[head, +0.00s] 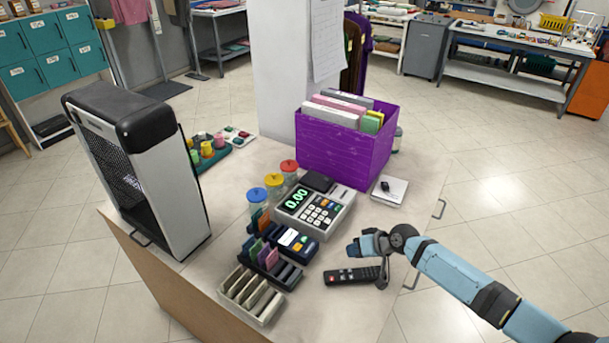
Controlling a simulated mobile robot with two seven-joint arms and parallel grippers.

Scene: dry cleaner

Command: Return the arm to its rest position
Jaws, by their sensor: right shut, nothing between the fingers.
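My right arm comes in from the lower right and reaches over the counter (344,316). My right gripper (355,249) is at its end, shut with nothing in it, pointing left above the counter. It is just above and behind a black remote control (350,275), and appears apart from it. A cash register (314,205) with a green 0.00 display stands to the left of the gripper. My left gripper is not in the head view.
A purple file box (345,150) stands behind the gripper, beside a white pillar (282,65). A card terminal (285,243), card racks (252,293), lidded jars (257,202) and a tall black-and-white unit (165,185) crowd the left. Open floor (500,195) lies right of the counter.

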